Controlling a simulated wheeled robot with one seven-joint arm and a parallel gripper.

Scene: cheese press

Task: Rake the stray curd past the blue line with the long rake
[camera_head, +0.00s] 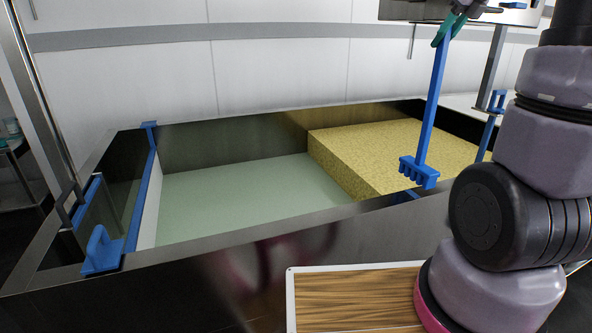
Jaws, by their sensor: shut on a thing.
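The long blue rake (432,110) hangs head down at a slant, with its toothed head (419,173) at the lower end. My gripper (446,30), with teal fingertips, is shut on the upper end of its handle near the top of the picture. The rake head shows in front of the yellow curd mass (375,145) in the right part of the metal vat; I cannot tell whether it touches anything. I cannot pick out a separate stray piece of curd. A blue strip (143,200) edges a white plate at the vat's left end; I cannot tell if this is the blue line.
The vat's dark metal near wall (230,275) and rim run across the picture. Its pale green middle (250,195) is open and bare. A blue handle (100,250) stands on the near left rim. A wood-topped board (345,300) lies in front. My arm covers the right side.

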